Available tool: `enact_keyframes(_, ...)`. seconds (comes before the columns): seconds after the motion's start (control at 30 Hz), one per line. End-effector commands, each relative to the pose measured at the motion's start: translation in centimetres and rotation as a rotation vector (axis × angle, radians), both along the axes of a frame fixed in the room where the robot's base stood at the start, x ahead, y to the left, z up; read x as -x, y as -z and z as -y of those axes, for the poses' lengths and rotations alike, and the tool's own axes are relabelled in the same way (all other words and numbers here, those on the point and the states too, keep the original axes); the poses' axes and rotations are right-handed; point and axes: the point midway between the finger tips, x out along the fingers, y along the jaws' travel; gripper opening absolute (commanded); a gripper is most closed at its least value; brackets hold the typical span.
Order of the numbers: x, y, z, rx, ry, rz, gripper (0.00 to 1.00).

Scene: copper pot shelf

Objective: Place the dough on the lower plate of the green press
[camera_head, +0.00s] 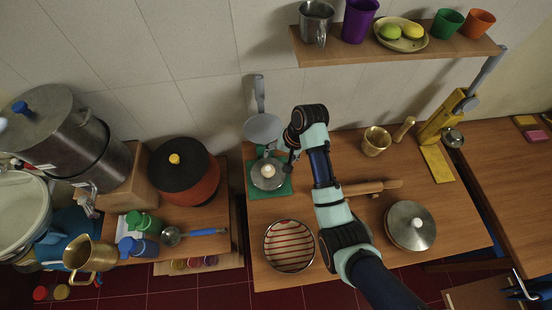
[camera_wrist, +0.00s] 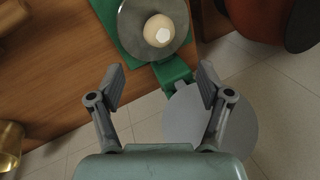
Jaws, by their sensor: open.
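The dough (camera_head: 267,170) is a small pale ball resting on the round grey lower plate (camera_head: 278,182) of the green press (camera_head: 252,188). In the wrist view the dough (camera_wrist: 158,31) sits near the middle of the lower plate (camera_wrist: 133,38). The press is open, with its grey upper plate (camera_head: 262,128) folded back toward the wall; this also shows in the wrist view (camera_wrist: 212,128). My gripper (camera_wrist: 160,76) is open and empty. Its fingers are apart from the dough, above the green hinge (camera_wrist: 172,70).
A striped bowl (camera_head: 290,246), a rolling pin (camera_head: 372,187), a lidded pan (camera_head: 411,225) and a brass cup (camera_head: 376,141) stand on the same table. A red pot with a black lid (camera_head: 184,171) stands left of the press. A wall shelf (camera_head: 392,51) holds cups and fruit.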

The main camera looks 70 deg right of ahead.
Motion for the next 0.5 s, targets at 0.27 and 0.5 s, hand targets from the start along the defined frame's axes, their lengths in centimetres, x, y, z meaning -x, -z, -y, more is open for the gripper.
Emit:
enact_keyframes(0.27,0.02,-0.03,-0.01,-0.001,0.000,0.000,0.78)
enact_keyframes(0.5,-0.83,-0.27,-0.63,0.020,-0.028,0.006,0.78)
